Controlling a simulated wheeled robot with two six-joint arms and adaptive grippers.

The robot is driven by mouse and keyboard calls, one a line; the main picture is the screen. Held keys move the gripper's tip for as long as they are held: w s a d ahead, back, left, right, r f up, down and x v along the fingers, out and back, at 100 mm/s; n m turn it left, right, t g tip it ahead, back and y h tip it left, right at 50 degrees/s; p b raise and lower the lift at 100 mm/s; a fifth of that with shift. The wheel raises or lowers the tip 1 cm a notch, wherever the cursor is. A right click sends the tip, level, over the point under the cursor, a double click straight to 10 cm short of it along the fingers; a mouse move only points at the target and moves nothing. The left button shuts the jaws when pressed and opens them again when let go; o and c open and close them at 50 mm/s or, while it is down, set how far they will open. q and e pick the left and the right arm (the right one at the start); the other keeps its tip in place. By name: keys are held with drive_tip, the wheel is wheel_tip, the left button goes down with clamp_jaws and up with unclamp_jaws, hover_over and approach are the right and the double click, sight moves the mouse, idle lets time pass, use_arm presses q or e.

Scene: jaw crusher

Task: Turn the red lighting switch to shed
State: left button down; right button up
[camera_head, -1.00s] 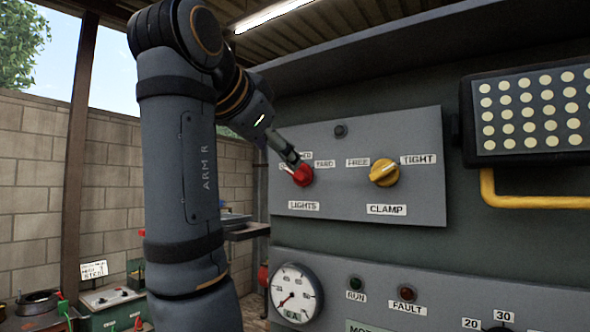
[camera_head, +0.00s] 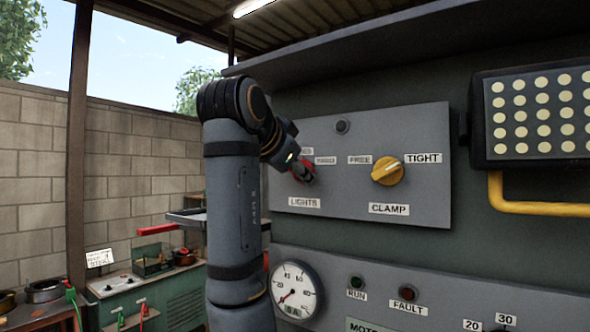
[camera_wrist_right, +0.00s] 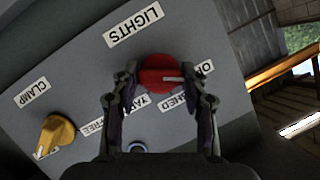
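The red lighting switch (camera_head: 297,174) is a round knob on the grey panel, above the LIGHTS label. In the right wrist view the knob (camera_wrist_right: 158,72) shows between the fingers, its white mark pointing right, towards the partly covered OFF label (camera_wrist_right: 204,68). The SHED label (camera_wrist_right: 184,101) and YARD label (camera_wrist_right: 150,103) are partly hidden by the fingers. My right gripper (camera_wrist_right: 166,78) is open, one finger on each side of the knob; contact is not clear. In the head view my right gripper (camera_head: 304,168) partly covers the knob. My left gripper is not in view.
The yellow CLAMP knob (camera_head: 387,171) is right of the switch, its mark towards TIGHT. A lamp panel (camera_head: 530,115) with a yellow bar (camera_head: 540,208) stands out further right. A gauge (camera_head: 296,291) and indicator lamps are below. Benches with tools stand at the left.

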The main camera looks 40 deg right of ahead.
drive_tip(key=c, duration=0.5)
drive_tip(key=shift+c, duration=0.2)
drive_tip(key=shift+s+f+m+t+h+b, duration=0.15)
drive_tip(key=shift+m+t+b, duration=0.75)
drive_tip(key=shift+m, duration=0.65)
drive_tip(key=shift+w+f+m+t+h+b, duration=0.1)
drive_tip(key=shift+m+t+b, duration=0.55)
drive_tip(key=shift+m+b, duration=0.75)
drive_tip(key=shift+s+f+m+t+h+b, duration=0.15)
drive_tip(key=shift+m+t+b, duration=0.7)
drive_tip(key=shift+m, duration=0.8)
drive_tip(key=shift+w, duration=0.1)
drive_tip(key=o, duration=0.8)
drive_tip(key=shift+c, duration=0.2)
drive_tip(key=o, duration=0.4)
drive_tip(key=shift+r, duration=0.1)
